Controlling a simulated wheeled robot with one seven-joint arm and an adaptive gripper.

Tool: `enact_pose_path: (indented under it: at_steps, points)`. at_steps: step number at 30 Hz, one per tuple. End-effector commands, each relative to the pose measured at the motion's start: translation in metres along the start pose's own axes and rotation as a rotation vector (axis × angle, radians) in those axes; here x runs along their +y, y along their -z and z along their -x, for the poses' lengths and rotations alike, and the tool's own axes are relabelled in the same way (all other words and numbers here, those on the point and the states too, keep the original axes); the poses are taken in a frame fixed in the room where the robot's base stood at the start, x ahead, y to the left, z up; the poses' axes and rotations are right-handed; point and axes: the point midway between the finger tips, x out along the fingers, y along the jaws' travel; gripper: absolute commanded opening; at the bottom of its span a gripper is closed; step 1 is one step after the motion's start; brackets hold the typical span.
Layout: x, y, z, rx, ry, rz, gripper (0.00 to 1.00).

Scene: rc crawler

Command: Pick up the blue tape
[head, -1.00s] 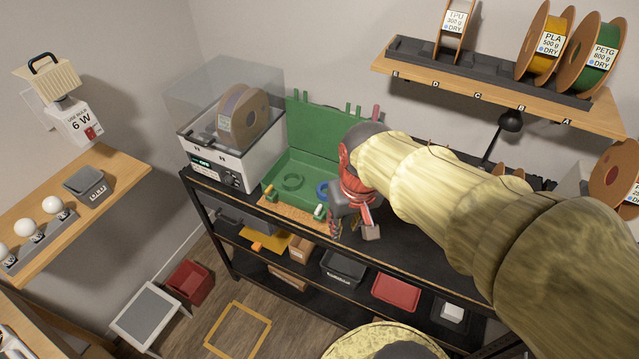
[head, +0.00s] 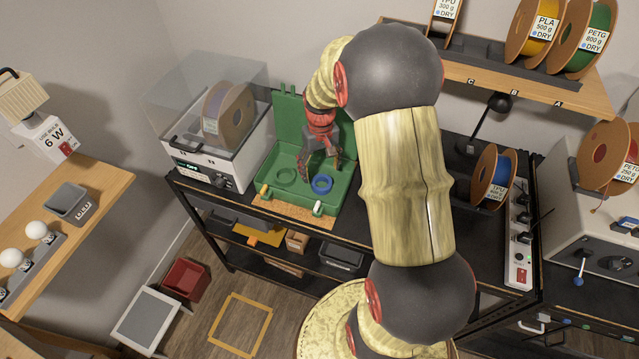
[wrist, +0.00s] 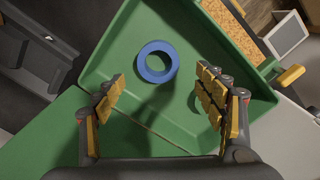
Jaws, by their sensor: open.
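The blue tape (head: 322,184) is a small ring lying flat in the green open case (head: 262,205), toward its right side. It also shows in the wrist view (wrist: 173,62), above and between my fingers. My gripper (head: 320,160) is over the case, just behind the tape in the head view. In the wrist view my gripper (wrist: 158,95) is open, with its yellow-padded fingers wide apart and nothing between them. The tape is apart from both fingers.
A green ring (head: 287,174) lies in the case left of the tape. The case's raised lid (head: 286,115) stands behind. A filament dryer (head: 215,150) with a spool is close on the left. A wall shelf (head: 500,82) with spools hangs to the right.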

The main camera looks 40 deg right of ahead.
Motion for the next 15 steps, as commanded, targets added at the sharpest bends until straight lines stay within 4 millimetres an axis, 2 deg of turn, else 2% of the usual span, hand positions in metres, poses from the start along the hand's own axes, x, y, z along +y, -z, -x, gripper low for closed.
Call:
enact_pose_path:
  at_steps: [5, 12, 15]
  points:
    - [0.001, -0.002, -0.014, -0.001, 0.0, -0.001, 0.71]
    - [0.003, -0.006, -0.048, -0.002, 0.0, -0.001, 0.71]
    - [0.003, -0.005, -0.054, 0.0, 0.0, -0.001, 0.71]
